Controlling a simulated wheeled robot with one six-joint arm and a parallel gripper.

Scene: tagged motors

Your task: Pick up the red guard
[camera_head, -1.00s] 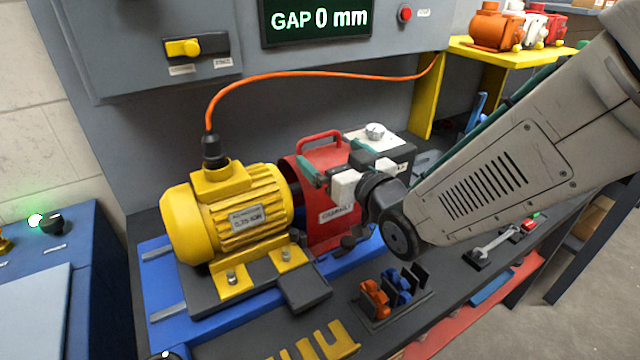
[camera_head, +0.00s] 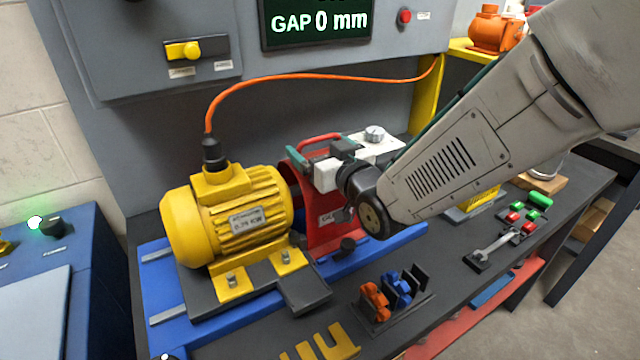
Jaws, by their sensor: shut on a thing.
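The red guard (camera_head: 322,237) stands upright on the blue base, just right of the yellow motor (camera_head: 235,220). It has a red handle (camera_head: 318,137) on top and a pale label on its front, partly covered by my wrist. My gripper (camera_head: 307,156), with teal fingers and a white body, is at the guard's top and shut on it by the handle. The exact contact is partly hidden by the gripper body. I see no clear gap opening under the guard.
An orange cable (camera_head: 300,77) arches from the motor behind the guard. A rack with orange and blue pieces (camera_head: 385,292) stands in front. A grey panel with a display reading GAP 0 mm (camera_head: 318,22) rises behind.

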